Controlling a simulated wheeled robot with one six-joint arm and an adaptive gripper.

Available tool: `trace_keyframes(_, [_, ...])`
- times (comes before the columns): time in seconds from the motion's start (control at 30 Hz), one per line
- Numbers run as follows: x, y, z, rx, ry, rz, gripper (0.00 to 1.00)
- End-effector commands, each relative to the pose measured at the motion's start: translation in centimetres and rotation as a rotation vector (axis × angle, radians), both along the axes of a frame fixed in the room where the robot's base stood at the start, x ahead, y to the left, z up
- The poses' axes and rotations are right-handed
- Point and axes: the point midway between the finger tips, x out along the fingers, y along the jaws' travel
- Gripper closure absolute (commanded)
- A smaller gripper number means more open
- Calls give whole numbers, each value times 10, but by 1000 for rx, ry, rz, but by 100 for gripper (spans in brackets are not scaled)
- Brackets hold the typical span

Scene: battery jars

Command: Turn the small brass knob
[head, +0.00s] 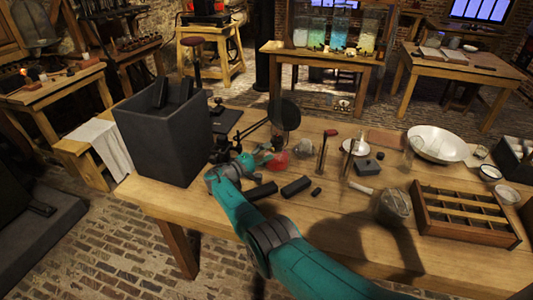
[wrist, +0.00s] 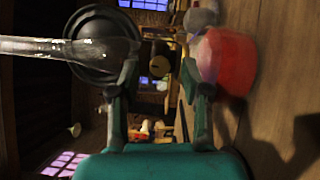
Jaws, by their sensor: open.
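I cannot make out the small brass knob in either view. My gripper (wrist: 160,78) is open in the wrist view, its two dark fingers apart with nothing held between them. A round black disc (wrist: 100,45) shows just beyond the left finger, and a clear glass rod or tube (wrist: 50,47) crosses in front of it. A red rounded object (wrist: 228,62) is beside the right finger. In the head view my teal arm reaches over the table to the black disc (head: 285,113) and the red object (head: 278,161); the fingertips are hard to tell there.
A tall dark box (head: 165,140) stands on the wooden table left of my arm. The table's front left is clear.

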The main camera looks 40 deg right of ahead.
Motion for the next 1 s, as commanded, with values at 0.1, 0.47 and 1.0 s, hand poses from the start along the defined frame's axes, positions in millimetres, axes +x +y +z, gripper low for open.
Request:
trace_keyframes(0.1, [0,10,-1,0,0,2,53])
trace_keyframes(0.47, [-4,78,-5,1,0,4,53])
trace_keyframes(1.0, [-7,119,-8,0,1,1,53])
